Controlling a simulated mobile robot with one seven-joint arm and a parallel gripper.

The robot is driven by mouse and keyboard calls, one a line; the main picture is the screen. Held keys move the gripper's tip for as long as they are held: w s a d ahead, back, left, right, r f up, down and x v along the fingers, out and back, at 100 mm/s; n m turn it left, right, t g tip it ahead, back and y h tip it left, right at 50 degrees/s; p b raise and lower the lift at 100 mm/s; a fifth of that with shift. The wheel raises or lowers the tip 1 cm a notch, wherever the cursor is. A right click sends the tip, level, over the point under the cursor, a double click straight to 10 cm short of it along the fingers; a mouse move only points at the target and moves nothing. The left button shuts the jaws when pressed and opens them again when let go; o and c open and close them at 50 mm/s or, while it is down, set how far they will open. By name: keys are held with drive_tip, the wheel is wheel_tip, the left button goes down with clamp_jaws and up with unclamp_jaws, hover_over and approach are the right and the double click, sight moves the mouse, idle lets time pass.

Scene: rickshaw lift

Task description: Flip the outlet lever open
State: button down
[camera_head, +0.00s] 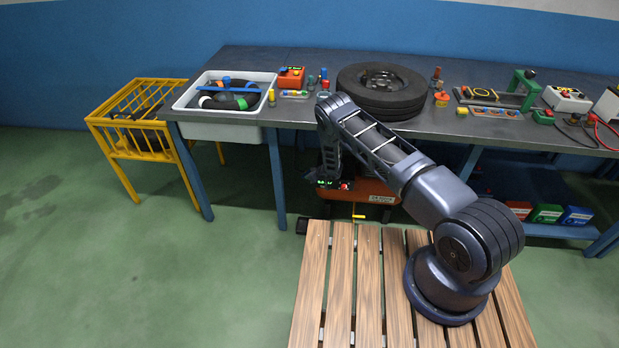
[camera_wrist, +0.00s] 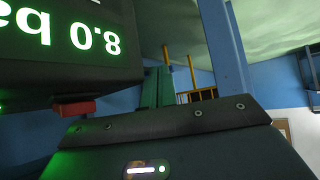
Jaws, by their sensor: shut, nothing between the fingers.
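An orange compressor tank (camera_head: 372,192) stands under the bench, partly hidden behind my arm. At its left front is a dark unit with a green-lit display (camera_head: 326,182) and a red part (camera_head: 346,186). A small yellow piece (camera_head: 358,215) shows low in front of the tank; I cannot tell if it is the outlet lever. My wrist hangs down in front of the tank's left end. No lever shows clearly there.
A wooden slatted platform (camera_head: 340,285) lies under my arm's base. The bench top (camera_head: 450,125) above holds a tire (camera_head: 382,90) and a white tray (camera_head: 225,125). A blue bench leg (camera_head: 276,180) stands to the left.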

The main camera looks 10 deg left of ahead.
sight(303, 177)
drive_tip(key=shift+a+m+t+h, duration=0.4)
drive_tip(key=shift+a+m+t, duration=0.1)
drive_tip(key=shift+m, duration=0.2)
drive_tip(key=shift+w+a+m+t+h, duration=0.1)
drive_tip(key=shift+a+m+t+h, duration=0.65)
drive_tip(key=shift+m, duration=0.55)
drive_tip(key=shift+w+a+m+t+h, duration=0.2)
drive_tip(key=shift+a+m+t+h, duration=0.25)
drive_tip(key=shift+m+h, duration=0.35)
drive_tip(key=shift+w+a, duration=1.15)
drive_tip(key=shift+a, duration=0.15)
drive_tip(key=shift+w, duration=0.1)
drive_tip(key=shift+d, duration=0.15)
drive_tip(key=shift+d, duration=0.6)
